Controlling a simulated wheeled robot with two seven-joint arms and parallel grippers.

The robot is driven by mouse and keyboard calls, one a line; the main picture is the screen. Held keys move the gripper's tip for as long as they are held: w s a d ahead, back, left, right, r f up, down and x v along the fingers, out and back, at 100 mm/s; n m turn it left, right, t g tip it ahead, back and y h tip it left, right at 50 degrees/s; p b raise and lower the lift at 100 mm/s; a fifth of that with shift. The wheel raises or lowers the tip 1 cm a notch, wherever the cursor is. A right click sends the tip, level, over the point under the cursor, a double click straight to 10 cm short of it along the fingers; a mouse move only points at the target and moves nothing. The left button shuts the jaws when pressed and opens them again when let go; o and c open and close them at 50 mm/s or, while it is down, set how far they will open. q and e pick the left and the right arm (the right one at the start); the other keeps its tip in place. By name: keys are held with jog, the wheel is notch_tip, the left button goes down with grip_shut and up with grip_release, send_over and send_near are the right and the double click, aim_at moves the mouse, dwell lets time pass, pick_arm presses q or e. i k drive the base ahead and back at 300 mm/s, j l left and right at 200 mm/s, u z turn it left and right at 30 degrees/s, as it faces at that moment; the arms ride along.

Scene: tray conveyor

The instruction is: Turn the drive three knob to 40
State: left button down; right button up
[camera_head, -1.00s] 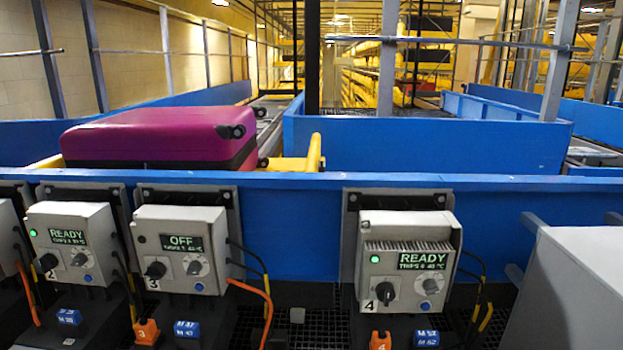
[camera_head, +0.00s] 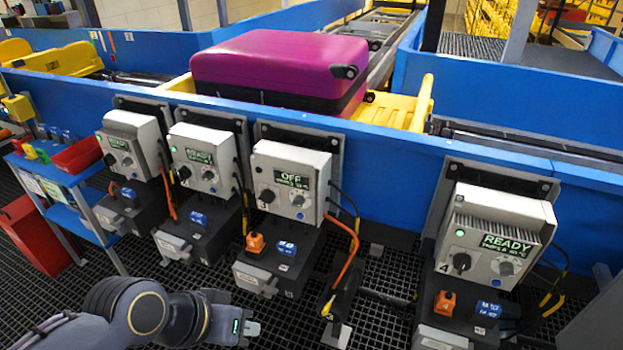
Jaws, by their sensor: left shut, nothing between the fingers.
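The drive three box (camera_head: 290,181) is light grey, marked 3, and hangs on the blue conveyor side near the middle. Its small screen (camera_head: 291,180) reads OFF, with smaller text that I cannot read surely. A black knob (camera_head: 267,196) is at its lower left, and a grey round dial (camera_head: 298,200) with a blue mark is at its lower right. My left gripper (camera_head: 250,328) is shut and empty, low in the picture, below and left of the drive three box and well apart from it. My right gripper is not in view.
Drive boxes two (camera_head: 202,158) and four (camera_head: 495,237) read READY, with another box (camera_head: 128,144) further left. Under drive three are an orange block (camera_head: 255,242) and a blue tag (camera_head: 286,249). A magenta suitcase (camera_head: 280,70) lies on the conveyor. A blue cart (camera_head: 75,205) stands left.

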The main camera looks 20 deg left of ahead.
aim_at(299, 201)
jog(key=j, duration=0.8)
jog(key=i+j+z, duration=0.1)
jog(key=j, duration=0.7)
